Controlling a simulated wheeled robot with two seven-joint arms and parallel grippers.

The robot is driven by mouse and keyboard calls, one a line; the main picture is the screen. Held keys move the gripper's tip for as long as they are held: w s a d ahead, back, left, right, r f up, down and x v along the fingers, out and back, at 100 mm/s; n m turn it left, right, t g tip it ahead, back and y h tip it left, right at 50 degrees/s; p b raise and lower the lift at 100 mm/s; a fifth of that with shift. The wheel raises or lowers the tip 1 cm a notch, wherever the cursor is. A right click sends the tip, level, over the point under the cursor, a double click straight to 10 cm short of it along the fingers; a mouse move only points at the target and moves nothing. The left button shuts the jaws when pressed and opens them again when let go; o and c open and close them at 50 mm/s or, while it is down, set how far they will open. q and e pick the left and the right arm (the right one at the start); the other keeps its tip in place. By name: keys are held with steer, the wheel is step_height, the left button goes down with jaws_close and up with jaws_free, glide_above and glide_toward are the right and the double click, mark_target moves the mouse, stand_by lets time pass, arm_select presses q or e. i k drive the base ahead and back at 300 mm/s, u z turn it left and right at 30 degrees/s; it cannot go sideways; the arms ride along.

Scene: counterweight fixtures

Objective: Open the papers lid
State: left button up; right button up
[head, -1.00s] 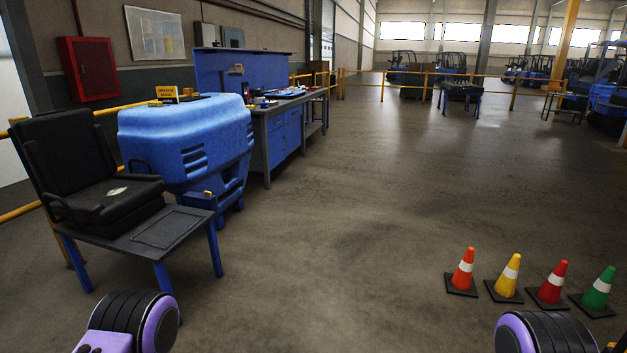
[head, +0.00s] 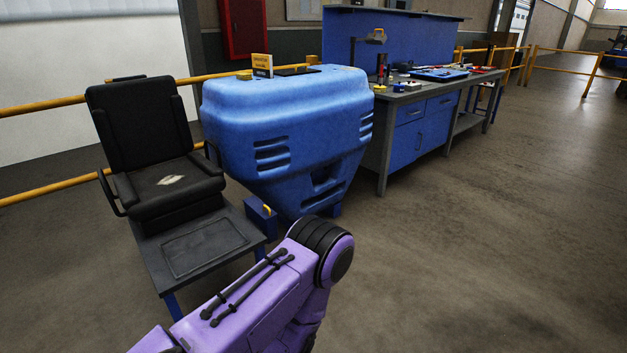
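I cannot tell for sure which part is the papers lid. A yellow sign (head: 262,62) with small dark text stands on top of the blue counterweight (head: 285,125). A thin dark flat panel (head: 297,71) lies beside the sign. A dark rectangular panel (head: 203,247) lies flat in the grey stand in front of the seat. A small blue box (head: 258,217) with a yellow piece on top sits between stand and counterweight. My purple arm comes in from the lower left and covers the floor in front. Neither of my grippers is in view.
A black seat (head: 160,170) with a pale patch stands on the grey stand (head: 160,255). A blue workbench (head: 420,130) with tools is right of the counterweight. A yellow rail (head: 60,105) runs behind. The floor (head: 480,240) at right is clear.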

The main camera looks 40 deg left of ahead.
mark_target(265, 213)
steer(key=u, duration=0.35)
steer(key=i, duration=1.8)
steer(key=u, duration=1.45)
steer(key=i, duration=1.3)
steer(key=u, duration=0.9)
steer(key=i, duration=0.25)
steer(key=u, duration=0.05)
